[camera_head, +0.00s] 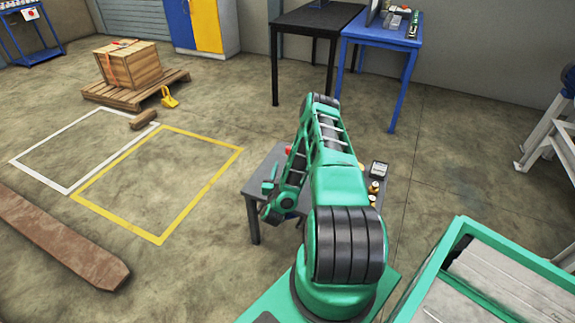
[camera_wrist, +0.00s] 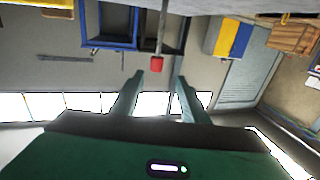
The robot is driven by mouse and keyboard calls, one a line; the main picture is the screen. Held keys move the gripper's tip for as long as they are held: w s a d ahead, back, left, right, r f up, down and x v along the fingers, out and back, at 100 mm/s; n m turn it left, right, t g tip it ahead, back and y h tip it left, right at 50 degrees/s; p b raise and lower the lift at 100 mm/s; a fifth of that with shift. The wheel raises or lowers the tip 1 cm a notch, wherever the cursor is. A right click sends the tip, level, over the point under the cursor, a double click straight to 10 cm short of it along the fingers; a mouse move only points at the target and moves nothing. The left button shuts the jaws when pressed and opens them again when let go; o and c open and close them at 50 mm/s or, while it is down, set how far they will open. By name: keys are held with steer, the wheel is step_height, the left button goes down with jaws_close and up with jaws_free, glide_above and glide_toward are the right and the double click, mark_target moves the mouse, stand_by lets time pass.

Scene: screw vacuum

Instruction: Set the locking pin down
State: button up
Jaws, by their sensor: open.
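The locking pin shows in the wrist view as a red knob (camera_wrist: 157,65) on a thin grey rod. The rod runs to a pale grey surface at the top edge of that picture, which appears upside down. My gripper (camera_wrist: 158,78) is open, its two green fingers apart. The red knob appears in the gap just beyond the fingertips, with no finger visibly touching it. In the head view a small red spot (camera_head: 288,151), likely the same knob, shows at the small grey table (camera_head: 257,184), beside my arm. My arm hides much of that table.
A green-rimmed bin (camera_head: 449,243) stands at lower right. A blue table (camera_head: 384,37) and a black table (camera_head: 309,20) stand behind. The floor to the left is mostly open.

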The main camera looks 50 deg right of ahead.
steer(key=w+a+r+n+t+y, duration=0.2)
steer(key=w+a+r+n+y, duration=0.2)
steer(key=w+r+n+y, duration=0.5)
steer(key=s+a+r+g+y, duration=0.1)
steer(key=a+r+g+y, duration=0.3)
steer(key=r, duration=0.9)
steer(key=s+a+r+m+g, duration=0.1)
steer(key=s+a+r+g, duration=0.2)
steer(key=s, duration=1)
steer(key=s+a+r+m+g+y, duration=0.1)
steer(key=s+a+r+m+g, duration=0.1)
steer(key=s+a+r, duration=0.6)
steer(key=s+a+r+m+g, duration=0.1)
steer(key=s+a+r+g, duration=0.2)
steer(key=s, duration=1.7)
step_height(320, 180, up, 4)
steer(key=shift+a+f+g+y, duration=0.2)
steer(key=shift+a+g+y, duration=0.15)
steer(key=shift+a, duration=0.85)
